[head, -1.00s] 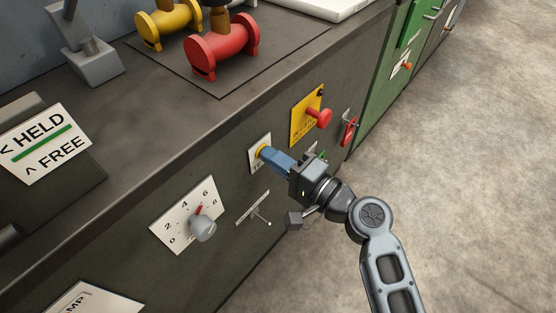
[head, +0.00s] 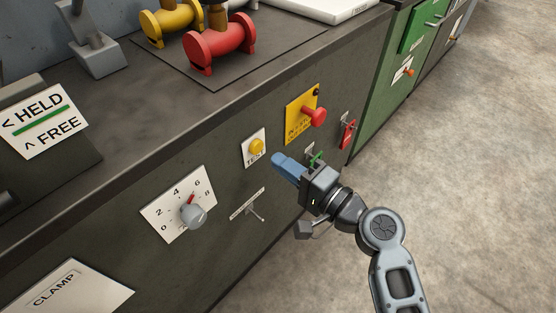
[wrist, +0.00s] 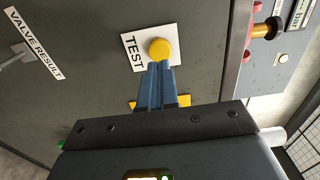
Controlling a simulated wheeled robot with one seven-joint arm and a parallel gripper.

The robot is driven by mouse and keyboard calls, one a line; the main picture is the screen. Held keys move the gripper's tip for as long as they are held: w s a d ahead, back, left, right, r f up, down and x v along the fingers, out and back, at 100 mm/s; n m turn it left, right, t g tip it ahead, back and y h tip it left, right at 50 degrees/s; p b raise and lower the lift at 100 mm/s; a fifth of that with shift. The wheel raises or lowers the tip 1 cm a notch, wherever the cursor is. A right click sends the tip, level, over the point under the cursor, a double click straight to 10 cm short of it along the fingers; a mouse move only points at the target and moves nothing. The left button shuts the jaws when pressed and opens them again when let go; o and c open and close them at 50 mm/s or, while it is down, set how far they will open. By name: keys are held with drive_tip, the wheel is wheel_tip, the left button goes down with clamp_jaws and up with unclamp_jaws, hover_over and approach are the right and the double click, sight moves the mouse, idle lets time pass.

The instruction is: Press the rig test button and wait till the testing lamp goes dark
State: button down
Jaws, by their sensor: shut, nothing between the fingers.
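The yellow round test button (head: 256,146) sits on a white plate marked TEST on the dark cabinet front. It also shows in the wrist view (wrist: 159,49), just beyond my fingertips. My gripper (head: 279,160) is shut and empty, its blue fingers pointing at the cabinet front. In the head view a gap shows between the fingertips and the button, so they are apart. I cannot make out a testing lamp with certainty in these frames.
A red mushroom knob (head: 315,115) on a yellow plate and a red lever (head: 348,133) stick out nearby. Red (head: 220,44) and yellow spools stand on top. Floor at right is clear.

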drive_tip(key=v, duration=0.9)
drive_tip(key=shift+f, duration=0.1)
idle(0.5)
drive_tip(key=s+d+f+n+t+h, duration=0.1)
drive_tip(key=s+d+f+h, duration=0.3)
drive_tip(key=s+d+h, duration=0.45)
drive_tip(key=s+d+f+n+t+h, duration=0.1)
drive_tip(key=s+d+f+h, duration=0.3)
drive_tip(key=s, duration=0.8)
drive_tip(key=s+d+r+n+t+h, duration=0.1)
drive_tip(key=s+d+r+n, duration=0.15)
drive_tip(key=s+r, duration=0.35)
drive_tip(key=s+d+r+n+t+h, duration=0.1)
drive_tip(key=s+r+n, duration=0.2)
drive_tip(key=s+r, duration=0.3)
wheel_tip(320, 180, up, 14)
drive_tip(key=p, duration=1.2)
drive_tip(key=shift+p, duration=0.4)
drive_tip(key=shift+d+f, duration=0.1)
idle(0.9)
